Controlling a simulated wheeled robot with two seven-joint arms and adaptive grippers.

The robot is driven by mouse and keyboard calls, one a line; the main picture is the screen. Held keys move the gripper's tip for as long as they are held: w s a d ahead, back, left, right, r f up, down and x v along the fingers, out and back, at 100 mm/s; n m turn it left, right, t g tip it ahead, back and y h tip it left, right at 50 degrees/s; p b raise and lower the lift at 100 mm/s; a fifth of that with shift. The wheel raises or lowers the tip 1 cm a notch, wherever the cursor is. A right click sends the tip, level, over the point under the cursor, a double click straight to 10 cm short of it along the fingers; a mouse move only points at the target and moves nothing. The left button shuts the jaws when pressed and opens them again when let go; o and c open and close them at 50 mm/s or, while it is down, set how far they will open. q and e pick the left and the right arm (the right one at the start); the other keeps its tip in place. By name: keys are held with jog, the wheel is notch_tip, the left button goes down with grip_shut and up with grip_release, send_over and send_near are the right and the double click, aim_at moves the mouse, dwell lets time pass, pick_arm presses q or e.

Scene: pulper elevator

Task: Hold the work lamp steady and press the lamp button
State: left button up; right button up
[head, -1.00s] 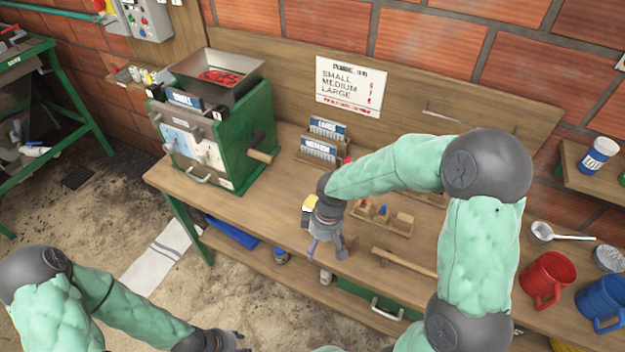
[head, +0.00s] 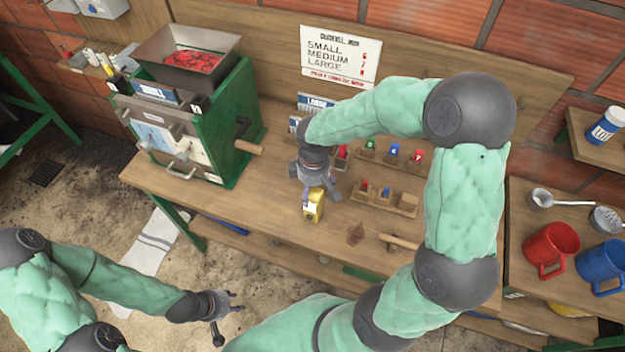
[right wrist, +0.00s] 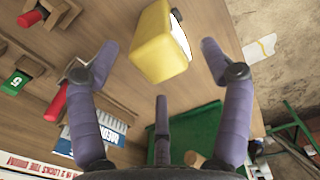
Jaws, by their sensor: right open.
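The work lamp is a small yellow box (head: 313,205) with a pale face, standing on the wooden bench near its front edge. My right gripper (head: 320,190) is open just above and behind it. In the right wrist view the yellow lamp (right wrist: 160,45) lies ahead of the spread fingers, between their tips, and no finger clearly touches it. Its pale lens shows on its right side there. My left gripper (head: 227,312) is open and empty, low at the front, away from the bench and over the floor.
A green machine (head: 215,130) with a hopper of red fruit stands left of the lamp. A block with small coloured pieces (head: 385,195) and a wooden handle (head: 400,242) lie to the right. Red (head: 550,250) and blue mugs (head: 602,265) stand far right.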

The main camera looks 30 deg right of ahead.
notch_tip(320, 180, down, 6)
jog(key=shift+f+b, duration=0.1)
jog(key=shift+b, duration=0.4)
jog(key=c, duration=1.3)
jog(key=o, duration=1.3)
notch_tip(320, 180, up, 11)
jog(key=shift+p, duration=1)
